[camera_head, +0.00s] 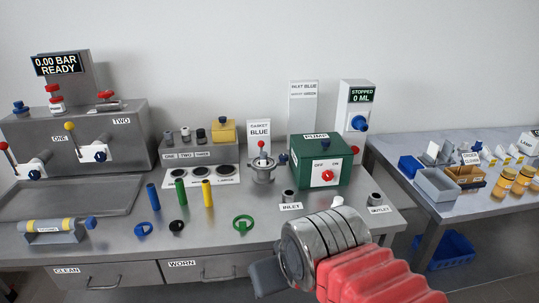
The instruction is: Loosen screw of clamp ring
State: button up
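A small metal housing (262,174) stands on the steel bench, left of the green pump box. A metal band around its upper part looks like the clamp ring (260,165). A small dark blue knob (283,159) at its right side may be the screw; it is too small to tell how tight it is. A red-tipped stem (262,149) rises from the top. My gripper (268,278) is at the bottom centre, in front of the bench and well apart from the housing. Its fingers are mostly hidden behind my silver wrist, so its opening does not show.
The pump box (319,160) stands close right of the housing, with the inlet (289,196) and outlet (375,199) in front. Bare bench lies directly before the housing.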

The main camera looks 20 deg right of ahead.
aim_at(284, 157)
jog(key=z, duration=0.05)
jog(key=i, duration=1)
jog(key=u, duration=0.1)
